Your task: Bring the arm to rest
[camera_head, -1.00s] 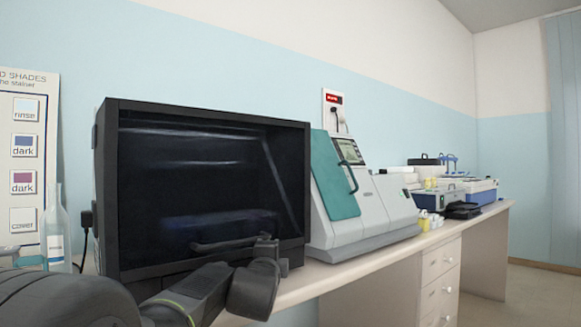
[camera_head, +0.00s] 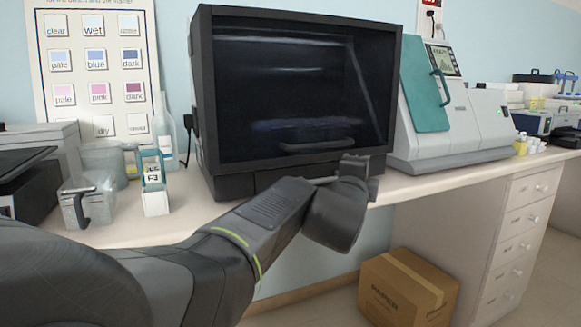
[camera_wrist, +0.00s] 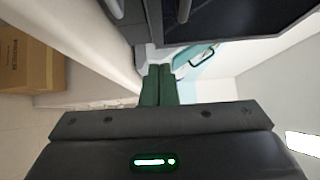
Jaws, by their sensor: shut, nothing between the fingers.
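My arm (camera_head: 250,225) reaches from the lower left toward the front of the black-framed cabinet (camera_head: 204,110) in the head view, with its wrist (camera_head: 340,212) bent beside the bench edge. My gripper (camera_wrist: 159,70) shows in the wrist view as two dark green fingers side by side, shut with nothing between them. The fingers are hard to make out in the head view. In the wrist view the cabinet (camera_wrist: 215,22) lies above the fingers and the teal-and-white machine (camera_wrist: 195,55) lies beyond them.
The teal-lidded machine (camera_head: 455,125) stands right of the cabinet. A cardboard box (camera_head: 405,290) sits on the floor below the bench. Floor space shows beside the drawers.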

